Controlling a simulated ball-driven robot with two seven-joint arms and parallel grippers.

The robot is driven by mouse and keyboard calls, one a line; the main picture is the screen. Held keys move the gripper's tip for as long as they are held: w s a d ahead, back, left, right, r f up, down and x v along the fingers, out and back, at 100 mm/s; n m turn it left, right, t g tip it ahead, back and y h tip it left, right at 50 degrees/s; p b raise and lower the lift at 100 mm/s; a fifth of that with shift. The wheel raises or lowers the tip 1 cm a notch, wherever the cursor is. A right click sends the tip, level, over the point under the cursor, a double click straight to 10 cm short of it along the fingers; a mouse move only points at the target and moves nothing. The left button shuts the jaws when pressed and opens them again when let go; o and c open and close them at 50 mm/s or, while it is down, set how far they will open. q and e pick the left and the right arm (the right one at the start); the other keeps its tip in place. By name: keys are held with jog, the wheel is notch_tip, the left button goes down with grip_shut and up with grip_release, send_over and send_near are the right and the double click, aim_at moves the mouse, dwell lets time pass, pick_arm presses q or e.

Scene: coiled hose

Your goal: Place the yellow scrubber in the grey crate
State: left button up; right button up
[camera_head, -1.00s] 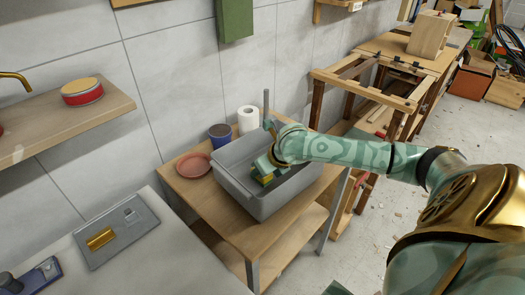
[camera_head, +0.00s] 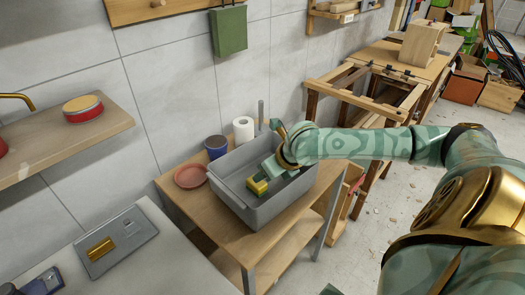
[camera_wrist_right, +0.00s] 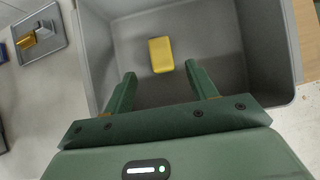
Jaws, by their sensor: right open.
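The grey crate (camera_head: 259,218) stands on a small wooden table in the head view. It also shows in the right wrist view (camera_wrist_right: 215,22), filling most of the picture. The yellow scrubber (camera_wrist_right: 161,55) lies inside the crate, on its floor, apart from the crate walls in the wrist view. In the head view the scrubber (camera_head: 257,187) shows beside my gripper. My right gripper (camera_wrist_right: 162,80) is open over the crate, and the scrubber shows beyond its two separated fingertips. Nothing is between the fingers. My left gripper is in neither view.
On the wooden table (camera_head: 195,203), a pink plate (camera_head: 190,177), a blue cup (camera_head: 216,147) and a white roll (camera_head: 244,130) stand beside the crate. A grey tray (camera_head: 122,232) with a brass piece sits on the counter at left. A wooden frame (camera_head: 370,100) stands right.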

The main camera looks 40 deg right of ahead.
jog(key=v, duration=0.4)
jog(key=shift+f+p, duration=0.1)
jog(key=shift+p, duration=0.3)
jog(key=shift+f, duration=0.1)
